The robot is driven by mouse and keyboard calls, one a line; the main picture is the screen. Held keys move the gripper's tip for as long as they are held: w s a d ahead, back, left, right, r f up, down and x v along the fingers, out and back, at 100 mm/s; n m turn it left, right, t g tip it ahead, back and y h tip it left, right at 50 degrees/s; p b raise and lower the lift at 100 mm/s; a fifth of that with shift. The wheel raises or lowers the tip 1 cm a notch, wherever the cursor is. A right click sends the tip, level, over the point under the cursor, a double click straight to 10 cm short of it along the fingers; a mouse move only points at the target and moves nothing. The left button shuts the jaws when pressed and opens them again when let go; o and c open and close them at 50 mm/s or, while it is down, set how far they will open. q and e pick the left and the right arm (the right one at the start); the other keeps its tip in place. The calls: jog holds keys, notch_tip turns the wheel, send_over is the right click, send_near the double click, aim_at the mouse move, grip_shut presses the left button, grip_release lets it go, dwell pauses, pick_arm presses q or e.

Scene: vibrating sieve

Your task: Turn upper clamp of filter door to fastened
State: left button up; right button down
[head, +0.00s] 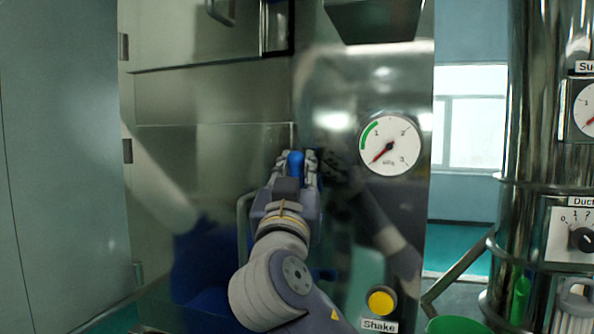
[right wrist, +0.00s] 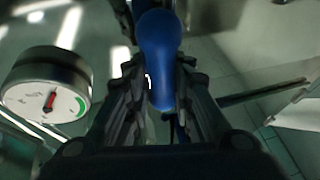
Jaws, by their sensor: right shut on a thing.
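The filter door (head: 210,160) is a flat steel panel on the left of the machine in the head view. A blue rounded knob (head: 295,160), which looks like the clamp's handle, stands at the door's right edge. My right gripper (head: 296,172) is shut on this knob, with a finger on each side. In the right wrist view the knob (right wrist: 160,60) sits between the fingers, its rounded end towards the camera's upper middle. The rest of the clamp is hidden behind the gripper. My left gripper is not in view.
A round pressure gauge (head: 390,145) is close to the right of my right gripper. A yellow button (head: 381,301) labelled Shake is lower right. A door handle bar (head: 243,232) is left of my wrist. A shiny steel column (head: 530,120) stands at the far right.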

jog(key=shift+a+n+y, duration=0.15)
jog(key=shift+n+y, duration=0.25)
jog(key=n+p, duration=0.1)
jog(key=n+y+p, duration=0.1)
jog(key=n, duration=0.1)
jog(key=n+y+p, duration=0.1)
jog(key=n, duration=0.1)
jog(key=shift+a+r+g, duration=0.15)
jog(key=shift+a+g, duration=0.15)
jog(key=shift+g, duration=0.1)
jog(key=shift+w+a+f+n+g+y+p, duration=0.1)
jog(key=shift+a+f+n+g+y+p, duration=0.55)
jog(key=shift+n+p, duration=1.95)
jog(key=shift+s+d+f+n+g+h+p, duration=0.1)
jog(key=shift+d+f+n+g+h+p, duration=0.15)
jog(key=shift+n+g+p, duration=2.2)
jog(key=shift+w+a+f+n+t+y+p, duration=0.1)
jog(key=shift+a+f+n+t+y+p, duration=0.2)
jog(key=shift+n+p, duration=2.5)
jog(key=shift+d+m+p, duration=0.1)
jog(key=shift+m+p, duration=0.9)
jog(key=shift+m, duration=0.05)
